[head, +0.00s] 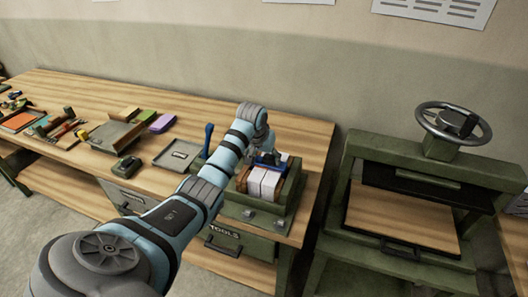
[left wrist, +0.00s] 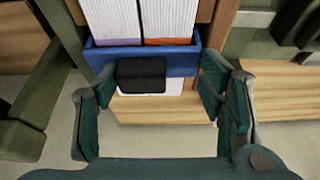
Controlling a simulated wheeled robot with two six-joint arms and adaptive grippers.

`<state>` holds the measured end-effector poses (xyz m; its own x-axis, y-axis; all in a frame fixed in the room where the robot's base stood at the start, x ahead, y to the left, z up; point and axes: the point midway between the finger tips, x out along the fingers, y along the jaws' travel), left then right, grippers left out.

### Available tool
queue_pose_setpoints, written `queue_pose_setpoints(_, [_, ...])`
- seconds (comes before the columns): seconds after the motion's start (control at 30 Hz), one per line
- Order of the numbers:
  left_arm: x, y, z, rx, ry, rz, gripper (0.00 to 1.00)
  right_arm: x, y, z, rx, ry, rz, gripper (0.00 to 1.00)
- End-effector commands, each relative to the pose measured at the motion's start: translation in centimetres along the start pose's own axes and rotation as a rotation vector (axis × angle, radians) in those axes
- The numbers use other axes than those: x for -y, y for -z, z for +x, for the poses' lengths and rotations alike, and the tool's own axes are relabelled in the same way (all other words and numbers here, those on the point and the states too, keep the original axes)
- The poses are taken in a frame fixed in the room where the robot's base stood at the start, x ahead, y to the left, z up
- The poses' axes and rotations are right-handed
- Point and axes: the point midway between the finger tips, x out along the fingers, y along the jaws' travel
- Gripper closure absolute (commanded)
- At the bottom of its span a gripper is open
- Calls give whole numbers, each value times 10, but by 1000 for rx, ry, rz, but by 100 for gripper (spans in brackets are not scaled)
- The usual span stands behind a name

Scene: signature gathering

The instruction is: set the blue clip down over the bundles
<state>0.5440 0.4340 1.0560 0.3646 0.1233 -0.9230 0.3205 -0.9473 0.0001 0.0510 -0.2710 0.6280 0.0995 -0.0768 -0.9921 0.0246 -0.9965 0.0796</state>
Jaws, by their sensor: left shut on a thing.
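The blue clip (head: 267,159) is at the end of my left arm, above the white bundles (head: 264,184) in a green frame at the bench's right end. In the left wrist view the blue clip (left wrist: 187,62) spans across the bundles' near edge, with its black grip block (left wrist: 141,74) between my fingers. My left gripper (left wrist: 158,88) is shut on the clip. Two bundles (left wrist: 140,20) show beyond it, one with a purple edge, one orange. Whether the clip touches them I cannot tell. My right gripper is in neither view.
The green frame (head: 292,190) has brown boards beside the bundles. A blue-handled lever (head: 208,138) stands left of it. A grey tray (head: 178,154) and several tools lie farther left. A green press (head: 440,170) with a handwheel stands to the right, across a gap.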

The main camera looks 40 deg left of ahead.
Motion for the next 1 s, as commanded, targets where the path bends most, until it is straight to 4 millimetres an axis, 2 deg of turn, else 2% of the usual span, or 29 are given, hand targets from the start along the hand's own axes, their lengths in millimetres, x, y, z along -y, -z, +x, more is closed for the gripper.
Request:
queue_pose_setpoints(0.7, [0, -2, 5, -1, 0, 0, 65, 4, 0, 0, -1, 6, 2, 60])
queue_pose_setpoints(0.73, [0, -2, 5, -1, 0, 0, 35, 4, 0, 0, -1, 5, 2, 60])
queue_pose_setpoints(0.87, [0, -2, 5, -1, 0, 0, 14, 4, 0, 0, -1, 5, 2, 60])
queue_pose_setpoints(1.0, [0, -2, 5, -1, 0, 0, 13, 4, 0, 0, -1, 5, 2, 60])
